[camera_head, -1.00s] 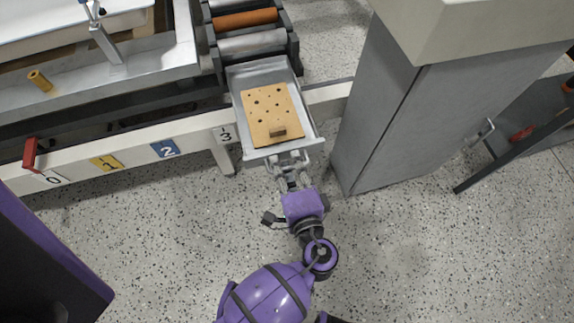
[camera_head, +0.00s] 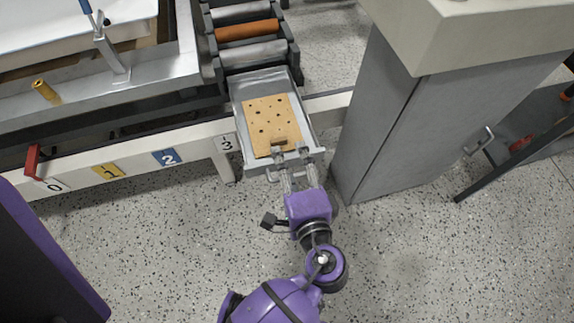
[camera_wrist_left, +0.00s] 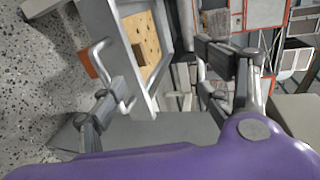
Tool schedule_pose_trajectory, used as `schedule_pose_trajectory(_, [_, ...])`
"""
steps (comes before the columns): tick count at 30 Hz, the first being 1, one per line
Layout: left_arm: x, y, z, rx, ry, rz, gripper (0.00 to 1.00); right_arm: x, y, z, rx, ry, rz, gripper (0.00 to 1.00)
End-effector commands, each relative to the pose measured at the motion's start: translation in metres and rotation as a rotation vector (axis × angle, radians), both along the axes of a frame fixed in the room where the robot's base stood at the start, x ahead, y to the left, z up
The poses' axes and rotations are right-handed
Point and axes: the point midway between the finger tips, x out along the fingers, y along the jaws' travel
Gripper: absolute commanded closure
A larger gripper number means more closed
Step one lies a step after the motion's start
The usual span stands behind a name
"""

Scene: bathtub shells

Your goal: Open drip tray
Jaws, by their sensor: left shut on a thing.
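The drip tray (camera_head: 312,122) is a grey metal tray sticking out toward me from under the rollers, pulled out over the floor. It holds a tan board (camera_head: 270,116) with dark holes and a small wooden block (camera_head: 279,141). My left gripper (camera_head: 292,154) is at the tray's front edge and shut on the tray; its fingers sit well apart. In the left wrist view, the tray's bar handle (camera_wrist_left: 104,72) is close to the left finger of my left gripper (camera_wrist_left: 160,100). The exact contact is hard to see. My right gripper is not in view.
Several rollers (camera_head: 247,30) stand behind the tray. A white rail (camera_head: 130,158) with numbered labels runs left of it. A grey cabinet (camera_head: 400,140) stands close on the right. The speckled floor (camera_head: 170,240) in front is clear.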

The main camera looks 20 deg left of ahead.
Motion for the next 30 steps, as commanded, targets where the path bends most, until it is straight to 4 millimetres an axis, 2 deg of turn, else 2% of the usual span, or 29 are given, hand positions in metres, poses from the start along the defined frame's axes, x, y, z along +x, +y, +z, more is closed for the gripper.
schedule_pose_trajectory(1, [-0.003,0.0,-0.002,0.001,0.007,0.001,0.59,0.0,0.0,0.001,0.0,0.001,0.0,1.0])
schedule_pose_trajectory(3, [-0.008,-0.002,-0.003,0.002,0.01,0.003,0.83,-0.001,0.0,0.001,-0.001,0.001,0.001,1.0])
schedule_pose_trajectory(30, [-0.061,-0.034,0.005,0.003,0.016,0.007,0.83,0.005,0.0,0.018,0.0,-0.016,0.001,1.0])
